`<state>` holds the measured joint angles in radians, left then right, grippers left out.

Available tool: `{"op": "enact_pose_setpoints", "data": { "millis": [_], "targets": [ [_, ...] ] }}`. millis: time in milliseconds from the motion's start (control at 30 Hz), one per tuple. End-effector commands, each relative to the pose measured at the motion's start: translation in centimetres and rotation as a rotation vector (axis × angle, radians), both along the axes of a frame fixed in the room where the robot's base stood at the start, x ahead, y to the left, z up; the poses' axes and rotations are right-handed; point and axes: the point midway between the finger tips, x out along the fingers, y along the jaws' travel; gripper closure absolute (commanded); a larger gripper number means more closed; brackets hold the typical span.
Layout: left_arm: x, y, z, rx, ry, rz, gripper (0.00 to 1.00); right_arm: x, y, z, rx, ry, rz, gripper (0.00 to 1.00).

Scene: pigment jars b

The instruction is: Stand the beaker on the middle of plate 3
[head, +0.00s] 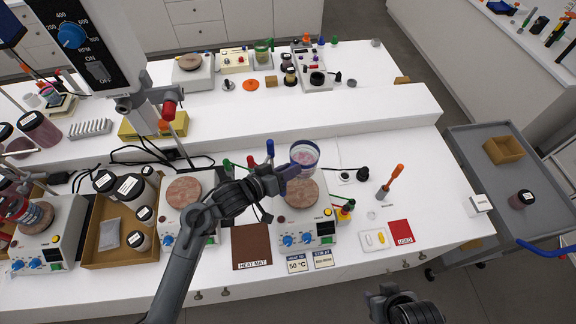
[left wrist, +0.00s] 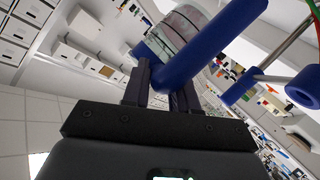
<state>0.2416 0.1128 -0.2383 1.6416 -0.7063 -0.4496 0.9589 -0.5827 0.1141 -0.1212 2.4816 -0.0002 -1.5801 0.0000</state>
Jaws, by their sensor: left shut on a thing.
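The clear beaker (head: 304,154) with pale contents is held by my left gripper (head: 288,173). It looks roughly upright and hangs above the back of the right-hand hot plate's round top (head: 302,196). The gap beneath it is hard to judge. I cannot read a plate number, but this plate is third from the left. In the left wrist view the beaker (left wrist: 184,30) is at the fingertips (left wrist: 165,85), with a blue bar across it. My right gripper (head: 386,294) is at the bottom edge, away from the beaker; its jaws are unclear.
The middle hot plate (head: 184,193) and a jar tray (head: 122,258) are to the left. A brown heat mat (head: 251,247) lies between the plates. A stand with an orange-handled tool (head: 389,184) and a red card (head: 400,231) are to the right. A raised shelf (head: 300,125) runs behind.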

Motion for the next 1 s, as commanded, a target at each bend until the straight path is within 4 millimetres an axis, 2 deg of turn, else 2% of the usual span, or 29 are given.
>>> {"op": "enact_pose_setpoints", "data": {
  "millis": [33,667,1000],
  "targets": [
    [0.1,0.0,-1.0,-0.003,-0.005,0.000,1.00,0.0,0.0,-1.4,0.000,-0.001,0.000,0.57],
    [0.1,0.0,-7.2,-0.003,-0.006,0.001,1.00,0.1,-0.3,-8.8,-0.011,-0.001,0.006,0.57],
    [0.1,0.0,-10.7,-0.002,-0.005,-0.001,1.00,0.1,-0.3,-9.8,-0.011,-0.002,0.005,0.57]
  ]
}}
